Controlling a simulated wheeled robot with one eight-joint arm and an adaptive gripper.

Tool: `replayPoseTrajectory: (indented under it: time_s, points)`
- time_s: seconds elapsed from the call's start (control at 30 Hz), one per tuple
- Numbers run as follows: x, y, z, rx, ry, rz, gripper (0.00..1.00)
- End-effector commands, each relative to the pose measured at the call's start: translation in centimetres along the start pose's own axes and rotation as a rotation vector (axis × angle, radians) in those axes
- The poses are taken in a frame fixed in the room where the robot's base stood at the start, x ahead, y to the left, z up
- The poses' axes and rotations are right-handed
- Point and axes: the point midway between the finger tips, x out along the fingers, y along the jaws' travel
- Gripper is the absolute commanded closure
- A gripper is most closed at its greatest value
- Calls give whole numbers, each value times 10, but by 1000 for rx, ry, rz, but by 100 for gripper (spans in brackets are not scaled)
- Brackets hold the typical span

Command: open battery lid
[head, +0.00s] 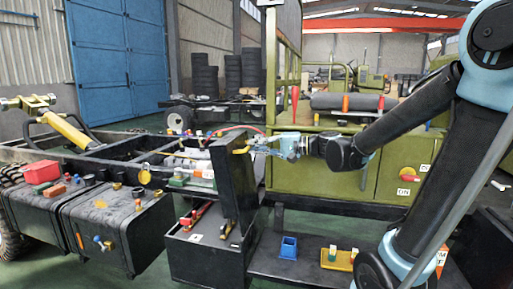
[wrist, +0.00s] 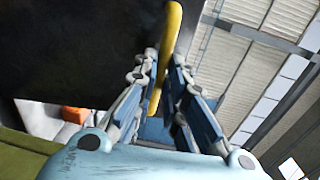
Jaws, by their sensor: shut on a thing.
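The battery lid (head: 233,185) is a dark panel standing upright, raised above the black battery box (head: 205,262). A yellow handle (head: 241,151) sticks out near the lid's top edge. My gripper (head: 254,143) is at that handle, reaching in from the right. In the wrist view, the yellow handle (wrist: 171,30) runs between the two fingers of my gripper (wrist: 164,75), which are closed on it. The dark lid (wrist: 90,50) fills the upper left there. The lid's far face is hidden.
A black tank (head: 115,225) with small fittings stands to the left. Green cabinets (head: 320,178) stand behind my arm.

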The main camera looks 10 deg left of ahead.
Motion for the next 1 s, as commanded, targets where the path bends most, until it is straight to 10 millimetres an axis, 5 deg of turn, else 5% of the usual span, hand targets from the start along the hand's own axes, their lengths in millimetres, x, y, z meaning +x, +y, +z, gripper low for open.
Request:
replayPoseTrajectory:
  time_s: [0.27,0.3,0.37,0.77,1.0]
  points:
    - [-1,6,4,-6,-2,13,100]
    - [-1,6,5,-6,-3,12,78]
    - [-1,6,5,-6,-3,12,69]
    - [-4,3,3,-4,-3,8,69]
    - [-28,4,2,-4,1,8,69]
